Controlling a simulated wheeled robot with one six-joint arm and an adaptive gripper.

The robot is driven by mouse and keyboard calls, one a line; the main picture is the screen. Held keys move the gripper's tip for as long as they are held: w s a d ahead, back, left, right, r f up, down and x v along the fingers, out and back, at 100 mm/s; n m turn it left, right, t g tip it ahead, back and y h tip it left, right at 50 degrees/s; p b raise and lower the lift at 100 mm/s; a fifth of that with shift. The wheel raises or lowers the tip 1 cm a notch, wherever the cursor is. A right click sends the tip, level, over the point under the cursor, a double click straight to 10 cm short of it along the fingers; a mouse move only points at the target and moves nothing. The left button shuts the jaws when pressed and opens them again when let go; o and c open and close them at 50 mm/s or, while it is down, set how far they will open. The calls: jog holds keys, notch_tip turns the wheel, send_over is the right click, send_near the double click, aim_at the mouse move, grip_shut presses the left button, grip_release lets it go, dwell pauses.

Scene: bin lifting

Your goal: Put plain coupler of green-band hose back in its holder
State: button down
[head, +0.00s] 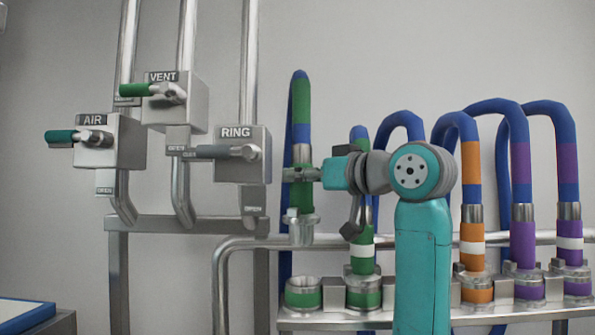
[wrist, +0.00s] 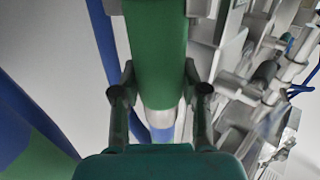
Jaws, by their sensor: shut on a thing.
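The plain coupler (head: 301,198) of a green-band hose (head: 302,102) is a green sleeve without a white ring, with a metal lower end. My gripper (head: 302,174) is shut on it from the right and holds it about upright. In the wrist view, my gripper's fingers (wrist: 162,92) stand on both sides of the green sleeve (wrist: 158,45). An empty holder (head: 303,293) with a green band sits on the rack below, apart from the coupler. A second green coupler, with a white ring (head: 361,252), sits in the holder just to the right.
An orange coupler (head: 472,232) and two purple couplers, one plain (head: 523,240) and one white-ringed (head: 570,225), stand in the rack to the right. AIR, VENT and RING valve boxes (head: 242,155) are at the left. A horizontal pipe (head: 250,243) runs behind the coupler.

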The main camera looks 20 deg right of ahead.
aim_at(313, 237)
jog(key=shift+w+d+f, duration=0.25)
jog(key=shift+w+f, duration=0.2)
jog(key=shift+f, duration=0.35)
jog(key=shift+d+f, duration=0.1)
jog(key=shift+f, duration=1.3)
jog(key=shift+r, duration=0.1)
jog(key=shift+s+d+r, duration=0.1)
jog(key=shift+s+r, duration=0.05)
jog(key=shift+r, duration=0.05)
jog(key=shift+f, duration=0.15)
jog(key=shift+f, duration=1.55)
jog(key=shift+f, duration=2.15)
